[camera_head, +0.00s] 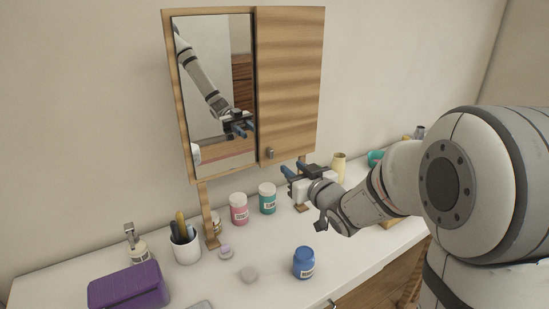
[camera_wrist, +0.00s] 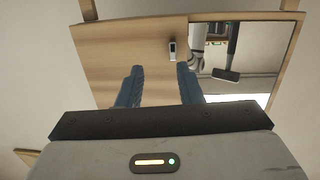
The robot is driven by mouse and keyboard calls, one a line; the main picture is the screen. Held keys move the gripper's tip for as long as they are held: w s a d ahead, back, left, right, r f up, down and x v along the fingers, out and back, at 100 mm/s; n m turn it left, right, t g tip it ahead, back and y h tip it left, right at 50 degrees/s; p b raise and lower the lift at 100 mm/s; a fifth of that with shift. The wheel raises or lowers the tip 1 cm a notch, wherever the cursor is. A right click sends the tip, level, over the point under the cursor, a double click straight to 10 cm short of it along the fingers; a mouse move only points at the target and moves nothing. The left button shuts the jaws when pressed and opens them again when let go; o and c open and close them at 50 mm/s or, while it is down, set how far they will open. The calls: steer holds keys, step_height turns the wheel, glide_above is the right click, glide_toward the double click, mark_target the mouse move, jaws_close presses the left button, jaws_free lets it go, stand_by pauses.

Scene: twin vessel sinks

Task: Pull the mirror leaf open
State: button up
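A wooden wall cabinet (camera_head: 318,60) has a mirror (camera_head: 212,80) on its left side and a plain wooden leaf on its right (camera_head: 290,80). A small grey metal handle (camera_head: 271,153) sits at the wooden leaf's lower left corner, beside the mirror. I see no handle on the mirror. The wrist view also shows the handle (camera_wrist: 172,48), the wooden leaf (camera_wrist: 125,60) and the mirror (camera_wrist: 245,60). My gripper (camera_head: 293,168) is below and right of the handle. Its blue fingers (camera_wrist: 159,68) are apart, with nothing between them. The handle is beyond their tips.
Below on the white counter (camera_head: 205,275) stand a pink jar (camera_head: 239,209), a teal jar (camera_head: 267,199), a blue jar (camera_head: 304,263) and a cup of tools (camera_head: 186,248). A purple case (camera_head: 130,287) lies at left. Wooden posts (camera_head: 208,215) stand under the cabinet.

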mark_target(272, 155)
steer(key=shift+n+y, duration=0.3)
steer(key=shift+y, duration=0.4)
steer(key=x, duration=0.5)
steer(key=a+p+x, duration=0.1)
steer(key=x, duration=0.2)
steer(key=shift+a+r, duration=0.15)
steer(key=shift+a, duration=0.05)
steer(key=shift+c, duration=0.3)
jaws_close()
